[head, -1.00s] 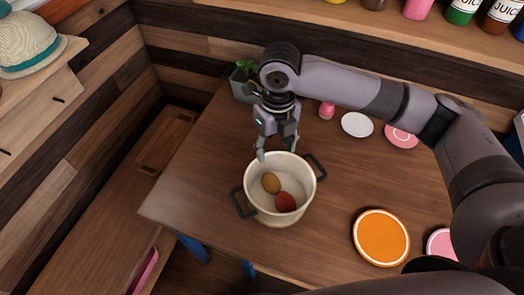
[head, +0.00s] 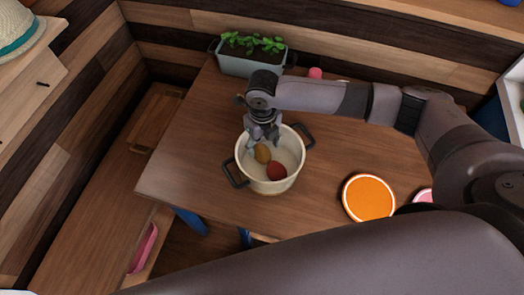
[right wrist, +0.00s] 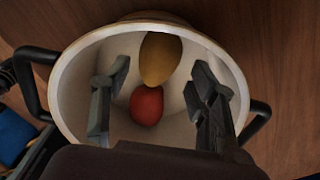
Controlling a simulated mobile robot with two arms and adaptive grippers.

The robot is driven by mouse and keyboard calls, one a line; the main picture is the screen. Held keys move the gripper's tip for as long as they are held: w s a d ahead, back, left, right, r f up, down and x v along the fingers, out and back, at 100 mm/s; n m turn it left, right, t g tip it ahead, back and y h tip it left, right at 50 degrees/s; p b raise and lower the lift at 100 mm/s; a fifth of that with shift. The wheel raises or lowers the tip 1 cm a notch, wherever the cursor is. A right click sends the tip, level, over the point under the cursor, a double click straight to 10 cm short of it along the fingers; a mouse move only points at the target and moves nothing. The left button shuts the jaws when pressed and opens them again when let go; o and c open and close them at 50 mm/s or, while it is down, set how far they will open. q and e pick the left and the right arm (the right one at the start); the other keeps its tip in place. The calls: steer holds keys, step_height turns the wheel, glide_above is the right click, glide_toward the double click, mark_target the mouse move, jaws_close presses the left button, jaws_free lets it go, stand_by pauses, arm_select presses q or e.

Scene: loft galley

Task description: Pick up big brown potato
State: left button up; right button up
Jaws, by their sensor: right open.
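The big brown potato (head: 262,153) lies inside a cream pot (head: 246,173) with two dark handles on the table. A red round item (head: 277,171) lies touching or close beside it in the pot. My right gripper (head: 262,145) is over the pot, its fingertips at the opening just by the potato. In the right wrist view the potato (right wrist: 160,58) shows beyond and between the two spread fingers (right wrist: 157,95), with the red item (right wrist: 146,105) nearer. The right gripper is open and holds nothing. My left gripper is not in view.
A planter with green leaves (head: 248,62) stands behind the pot. An orange disc (head: 369,198) lies on the table to the right. The table's (head: 190,160) left part is clear. A wooden wall closes the back.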

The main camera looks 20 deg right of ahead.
mark_target(262, 149)
step_height(262, 149, down, 4)
steer(key=shift+r+p, duration=0.1)
steer(key=shift+p, duration=0.3)
steer(key=shift+f, duration=0.3)
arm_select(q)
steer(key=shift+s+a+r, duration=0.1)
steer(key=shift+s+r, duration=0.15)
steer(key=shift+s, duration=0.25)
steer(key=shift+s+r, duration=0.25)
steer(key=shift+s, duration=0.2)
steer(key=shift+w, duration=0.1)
arm_select(e)
steer(key=shift+c, duration=0.3)
steer(key=c, duration=0.4)
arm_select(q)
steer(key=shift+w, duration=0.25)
arm_select(e)
steer(key=c, duration=0.5)
